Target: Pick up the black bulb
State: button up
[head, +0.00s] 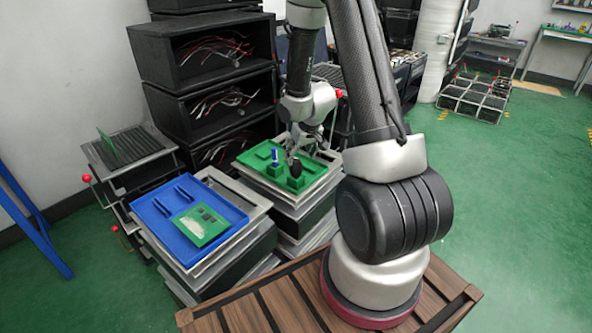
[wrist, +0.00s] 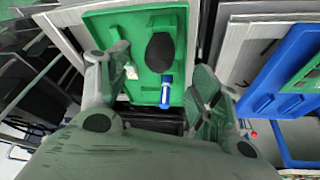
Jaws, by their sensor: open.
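The black bulb (head: 296,168) stands on the green tray (head: 322,172), on a small green block. In the wrist view the bulb (wrist: 160,53) is a dark oval ahead of my gripper, between the lines of its two fingers. A blue cylinder (head: 275,156) stands beside it on the same tray, and it also shows in the wrist view (wrist: 166,92). My gripper (wrist: 163,75) is open and empty, its fingers spread on either side of the bulb and cylinder. In the head view my gripper (head: 292,142) is just above the tray; its fingertips are hard to make out.
A blue tray (head: 160,222) with a green board (head: 201,225) sits on a stack at the left. Black open boxes (head: 215,95) with wires stand behind. A rack (head: 125,146) stands at the far left. The green floor at the right is mostly clear.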

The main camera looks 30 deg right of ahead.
aim_at(297, 163)
jog(key=x, duration=0.8)
jog(key=shift+d+f, duration=0.1)
jog(key=shift+f, duration=0.2)
jog(key=c, duration=1.1)
